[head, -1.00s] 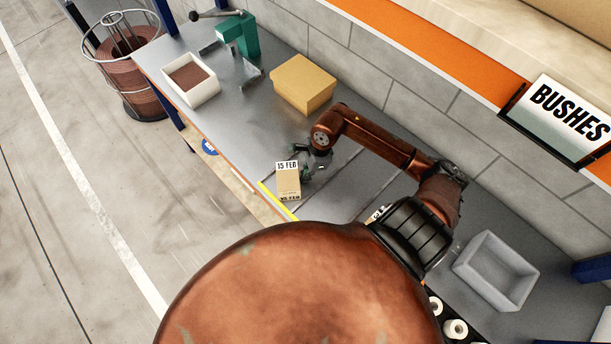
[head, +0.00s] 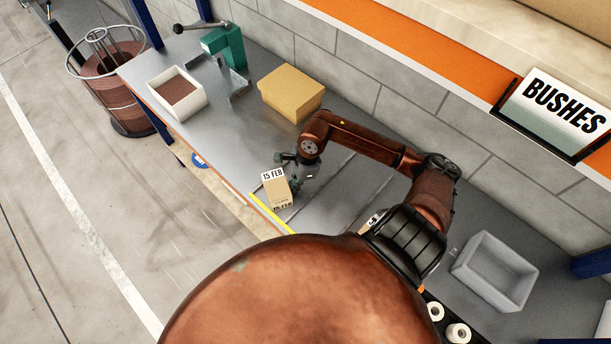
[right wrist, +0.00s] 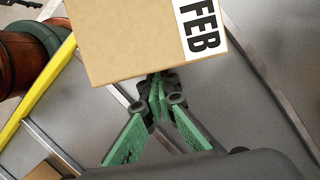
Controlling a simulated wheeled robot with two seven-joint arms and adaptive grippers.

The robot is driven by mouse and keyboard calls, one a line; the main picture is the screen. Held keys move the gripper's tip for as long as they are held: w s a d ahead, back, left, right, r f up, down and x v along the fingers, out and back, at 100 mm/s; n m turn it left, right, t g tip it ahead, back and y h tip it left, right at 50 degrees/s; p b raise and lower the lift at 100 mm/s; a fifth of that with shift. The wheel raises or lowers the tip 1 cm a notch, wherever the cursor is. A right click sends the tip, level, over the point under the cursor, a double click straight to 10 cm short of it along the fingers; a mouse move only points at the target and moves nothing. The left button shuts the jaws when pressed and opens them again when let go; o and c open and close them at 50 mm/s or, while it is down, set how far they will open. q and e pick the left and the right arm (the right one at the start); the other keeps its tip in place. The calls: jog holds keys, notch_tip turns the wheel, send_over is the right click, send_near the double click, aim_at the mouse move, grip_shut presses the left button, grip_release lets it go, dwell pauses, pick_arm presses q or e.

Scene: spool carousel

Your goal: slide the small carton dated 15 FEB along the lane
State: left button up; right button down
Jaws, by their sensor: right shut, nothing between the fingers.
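The small carton dated 15 FEB (head: 277,188) stands on the grey bench near its front edge, by the yellow strip (head: 270,212). In the right wrist view the carton (right wrist: 140,40) fills the top, with part of its white FEB label showing. My right gripper (head: 290,160) is beside the carton, on its wall side. In the right wrist view the green fingers of my right gripper (right wrist: 160,88) are together and empty, with their tips at the carton's near face. Whether they touch it I cannot tell. My left gripper is not in view.
Thin metal rails (head: 335,180) mark lanes on the bench. A yellow box (head: 291,92), a white bin of brown contents (head: 177,92) and a green tool (head: 228,45) stand farther along. A grey tray (head: 494,270) sits at the right. My own body hides the near bench.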

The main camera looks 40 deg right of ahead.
aim_at(303, 189)
jog(key=d, duration=0.1)
jog(key=s+d+b, duration=0.1)
jog(key=d, duration=0.1)
jog(key=shift+s+d+f, duration=0.2)
jog(key=shift+d+f, duration=0.05)
jog(key=shift+d, duration=0.05)
jog(key=w+v, duration=0.1)
jog(key=v, duration=0.9)
jog(key=shift+s+r+b, duration=0.2)
jog(key=shift+s+b, duration=0.2)
jog(key=shift+s, duration=0.05)
jog(key=shift+a, duration=0.15)
jog(key=p+x, duration=0.1)
jog(key=x, duration=0.8)
jog(key=shift+f, duration=0.2)
jog(key=a, duration=0.1)
jog(key=w+a+p, duration=0.1)
jog(key=a, duration=0.1)
jog(key=shift+w+f, duration=0.1)
jog(key=shift+f, duration=0.1)
jog(key=shift+w+a+f, duration=0.1)
jog(key=shift+w+a, duration=0.05)
jog(key=shift+a, duration=0.3)
